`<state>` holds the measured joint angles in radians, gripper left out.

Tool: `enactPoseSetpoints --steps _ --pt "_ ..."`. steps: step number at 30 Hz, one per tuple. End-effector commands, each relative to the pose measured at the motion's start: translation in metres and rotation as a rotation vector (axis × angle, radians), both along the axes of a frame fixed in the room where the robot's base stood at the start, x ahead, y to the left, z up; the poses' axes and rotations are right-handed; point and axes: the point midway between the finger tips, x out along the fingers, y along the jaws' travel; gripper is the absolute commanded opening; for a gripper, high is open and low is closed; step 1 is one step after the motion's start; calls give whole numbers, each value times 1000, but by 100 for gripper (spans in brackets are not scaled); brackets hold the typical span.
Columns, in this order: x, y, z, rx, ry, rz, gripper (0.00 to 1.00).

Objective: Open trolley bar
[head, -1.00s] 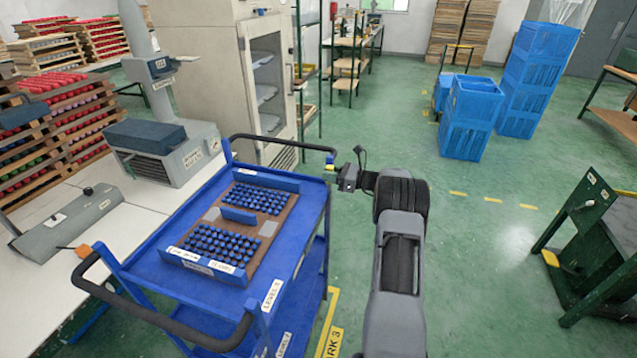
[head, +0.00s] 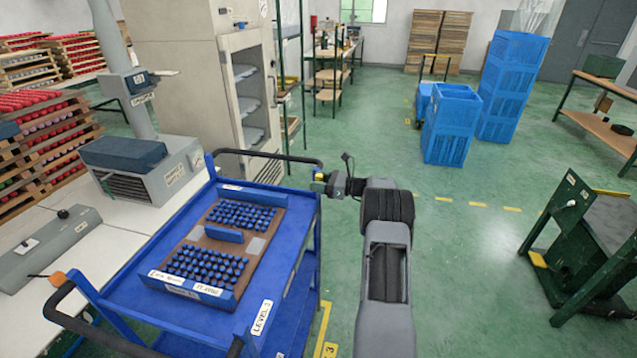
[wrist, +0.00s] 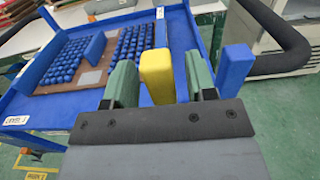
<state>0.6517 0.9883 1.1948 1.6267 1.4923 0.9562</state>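The blue trolley (head: 150,292) stands left of my arm. A black bar (head: 262,154) arches over its far end, and it also shows at right in the wrist view (wrist: 268,68). A yellow piece (head: 319,175) is at the trolley's far right corner, near the bar's right end. My gripper (head: 322,183) is at this piece. In the wrist view, the yellow piece (wrist: 157,76) stands between my two green fingers. A gap shows at the right finger; the left finger is very near or touching. A blue post (wrist: 237,72) is right of the fingers.
A brown board (head: 250,262) with rows of blue pieces lies on the trolley top. Another black bar (head: 95,325) is at the near end. A pale cabinet (head: 233,75) stands behind.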

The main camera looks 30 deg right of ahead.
Motion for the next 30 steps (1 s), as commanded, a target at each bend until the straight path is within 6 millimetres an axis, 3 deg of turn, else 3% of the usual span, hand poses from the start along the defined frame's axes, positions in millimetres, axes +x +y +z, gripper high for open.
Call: enactPoseSetpoints --steps 10,24,30 --pt "-9 -11 -1 0 0 -4 51" --pt "-71 -77 -1 -1 -1 -3 51" --pt "-87 -94 -1 -1 -1 0 51"
